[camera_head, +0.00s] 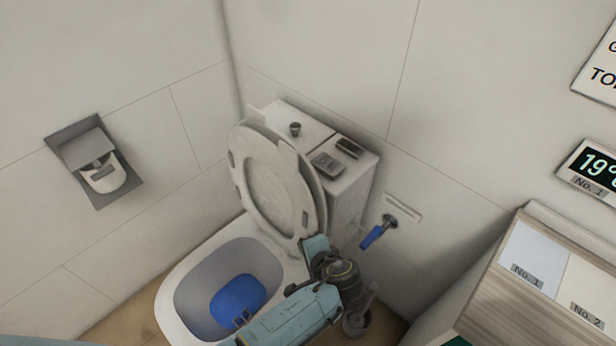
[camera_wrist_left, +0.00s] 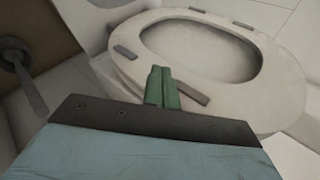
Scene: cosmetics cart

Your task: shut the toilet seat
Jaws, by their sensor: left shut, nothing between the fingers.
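The toilet seat (camera_head: 262,130) is a pale ring with grey pads, raised and leaning back near the tank. The pale lid (camera_head: 319,190) stands behind it. The seat also shows in the left wrist view (camera_wrist_left: 285,100), its padded face towards the camera. The bowl (camera_head: 190,262) is uncovered, with blue at its bottom. My left gripper (camera_head: 312,244) is at the lower right edge of the seat, partly hidden. In the left wrist view its green fingertips (camera_wrist_left: 162,75) are together and empty, overlapping the seat's near edge; I cannot tell whether they touch. My right gripper is out of view.
The tank (camera_head: 352,190) stands behind the lid, with small items on top. A blue-handled sprayer or valve (camera_head: 374,236) is on the wall to its right. A paper holder (camera_head: 98,160) is on the left wall. A wooden cabinet (camera_head: 510,300) stands at the lower right.

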